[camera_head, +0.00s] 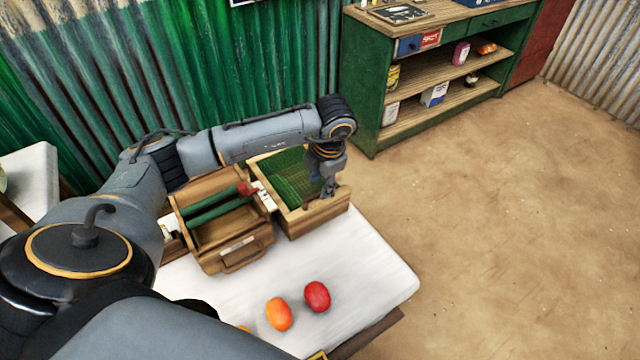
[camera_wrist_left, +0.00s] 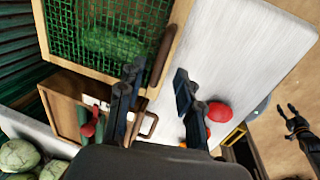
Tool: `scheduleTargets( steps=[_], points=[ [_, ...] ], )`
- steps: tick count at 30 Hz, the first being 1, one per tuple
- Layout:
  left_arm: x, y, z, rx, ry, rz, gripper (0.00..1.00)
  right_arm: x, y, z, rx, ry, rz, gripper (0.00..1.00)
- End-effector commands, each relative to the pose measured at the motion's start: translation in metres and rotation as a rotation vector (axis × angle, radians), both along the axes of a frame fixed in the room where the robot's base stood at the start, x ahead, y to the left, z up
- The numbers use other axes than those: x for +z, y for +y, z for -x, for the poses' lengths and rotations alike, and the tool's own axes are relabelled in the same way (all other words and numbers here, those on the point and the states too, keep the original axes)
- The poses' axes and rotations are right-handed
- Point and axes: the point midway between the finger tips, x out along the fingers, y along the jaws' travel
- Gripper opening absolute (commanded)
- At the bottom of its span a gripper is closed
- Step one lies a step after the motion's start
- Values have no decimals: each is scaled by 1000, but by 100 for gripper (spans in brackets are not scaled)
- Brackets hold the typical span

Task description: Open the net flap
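The net flap (camera_head: 291,178) is green mesh in a wooden frame on a wooden box (camera_head: 317,218). It lies flat over the box and looks closed; green stuff shows under the mesh in the left wrist view (camera_wrist_left: 105,22). A dark brown bar handle (camera_wrist_left: 163,52) runs along its edge. My left gripper (camera_head: 329,189) is over that edge, pointing down. In the left wrist view its open fingers (camera_wrist_left: 158,70) appear on either side of the handle, with gaps; contact is not visible. My right gripper (camera_wrist_left: 287,111) shows small at the right, fingers apart and empty, away from the flap.
A wooden crate (camera_head: 223,256) with green rollers and a red knob stands left of the box. An orange fruit (camera_head: 279,314) and a red fruit (camera_head: 317,296) lie on the white table (camera_head: 375,279). Cabbages (camera_wrist_left: 20,155) show lower left. A green shelf (camera_head: 372,100) stands behind.

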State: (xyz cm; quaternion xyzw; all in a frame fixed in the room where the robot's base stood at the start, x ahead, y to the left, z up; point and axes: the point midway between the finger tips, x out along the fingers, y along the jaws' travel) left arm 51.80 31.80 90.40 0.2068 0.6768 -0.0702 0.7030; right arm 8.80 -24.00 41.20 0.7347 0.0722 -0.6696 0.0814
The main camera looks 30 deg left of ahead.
Motion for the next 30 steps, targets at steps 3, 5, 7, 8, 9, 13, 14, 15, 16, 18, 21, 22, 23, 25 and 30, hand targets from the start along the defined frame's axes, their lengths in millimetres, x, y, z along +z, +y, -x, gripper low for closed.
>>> scheduleTargets(
  steps=[3,5,7,8,9,13,14,15,16,18,21,22,23,25,30],
  points=[
    [-14,2,-1,1,2,1,35,4,7,-12,-3,-19,-10,40],
    [-19,3,-1,0,1,1,35,5,10,-12,-4,-20,-14,40],
    [-22,4,-2,-1,0,0,35,5,13,-10,-5,-16,-16,40],
    [-24,4,-2,0,0,0,35,5,13,-9,-5,-15,-17,40],
    [-24,5,-2,-1,0,0,35,5,13,-7,-5,-12,-17,40],
    [-25,4,-2,-1,-1,0,35,4,12,0,-6,0,-15,40],
    [-25,4,-2,-1,-1,0,35,4,12,2,-5,3,-14,40],
    [-25,4,-2,-1,-1,0,35,4,11,4,-5,6,-14,40],
    [-25,4,-2,-1,-1,0,35,4,10,5,-5,8,-12,40],
    [-25,4,-2,-1,-1,0,23,4,9,7,-4,10,-9,40],
    [-25,4,-2,0,-1,1,3,4,6,7,-3,10,-6,40],
    [-25,4,-2,0,-1,1,0,4,5,6,-2,10,-6,40],
    [-25,4,-2,-1,0,1,0,4,5,6,-3,9,-5,40],
    [-25,4,-2,-1,0,1,0,4,4,6,-2,9,-4,40],
    [-24,4,-2,-1,0,1,0,4,3,4,-2,6,-3,40]
  ],
)
